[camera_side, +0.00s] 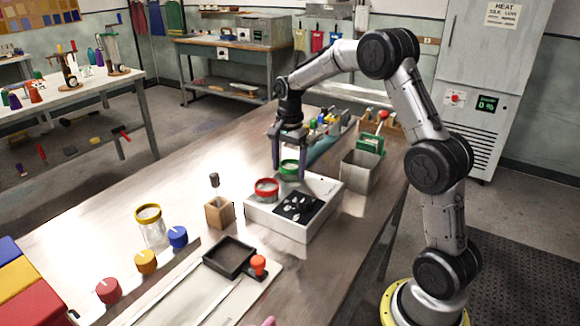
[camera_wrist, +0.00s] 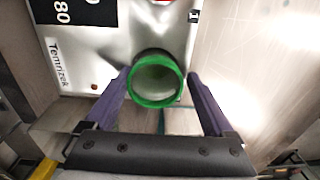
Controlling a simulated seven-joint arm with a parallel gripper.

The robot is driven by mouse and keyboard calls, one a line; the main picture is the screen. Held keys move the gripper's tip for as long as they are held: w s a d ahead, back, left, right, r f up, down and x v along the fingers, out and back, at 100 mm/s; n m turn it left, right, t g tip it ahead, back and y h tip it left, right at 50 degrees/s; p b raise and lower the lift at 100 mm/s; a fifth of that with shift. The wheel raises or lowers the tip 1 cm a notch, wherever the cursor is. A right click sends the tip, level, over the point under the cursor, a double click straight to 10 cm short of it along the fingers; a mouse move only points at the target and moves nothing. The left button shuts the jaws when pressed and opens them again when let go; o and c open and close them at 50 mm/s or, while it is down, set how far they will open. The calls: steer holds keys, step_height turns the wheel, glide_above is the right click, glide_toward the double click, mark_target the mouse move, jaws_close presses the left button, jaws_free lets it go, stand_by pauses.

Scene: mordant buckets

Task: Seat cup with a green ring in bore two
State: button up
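The cup with a green ring (camera_side: 289,168) is upright at the back part of a white block (camera_side: 322,187). In the wrist view its green rim (camera_wrist: 157,80) faces me and I look into its mouth. My gripper (camera_side: 289,172) points down over it, one finger on each side. In the wrist view the gripper fingertips (camera_wrist: 158,75) lie very close to the rim on both sides; I cannot tell whether they press on it. The cup hides what is under it, so its seating is unclear. A cup with a red ring (camera_side: 266,187) stands in the block's front left part.
A dark panel with pale shapes lies on the block's top. A wooden holder (camera_side: 219,212), a yellow-ringed jar (camera_side: 151,227), coloured knobs and a black tray (camera_side: 230,257) stand at left and front. A grey bin (camera_side: 359,172) is close at right. The table's left middle is clear.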

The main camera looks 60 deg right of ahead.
steer(key=shift+s+f+g, duration=0.3)
steer(key=shift+s+f, duration=0.2)
steer(key=shift+f, duration=0.25)
step_height(320, 180, up, 13)
steer(key=s+a+r+n+t, duration=0.1)
steer(key=s+a+r+n, duration=0.3)
steer(key=s+a, duration=0.15)
steer(key=s+a+f+n+t, duration=0.2)
steer(key=s+a+n, duration=0.4)
steer(key=s, duration=0.4)
steer(key=s+a+f+n+t, duration=0.2)
steer(key=s+a+f+n, duration=0.1)
steer(key=s+a+n, duration=0.3)
steer(key=s+n, duration=0.2)
steer(key=s, duration=0.2)
steer(key=shift+t, duration=0.4)
steer(key=shift+s+r, duration=0.1)
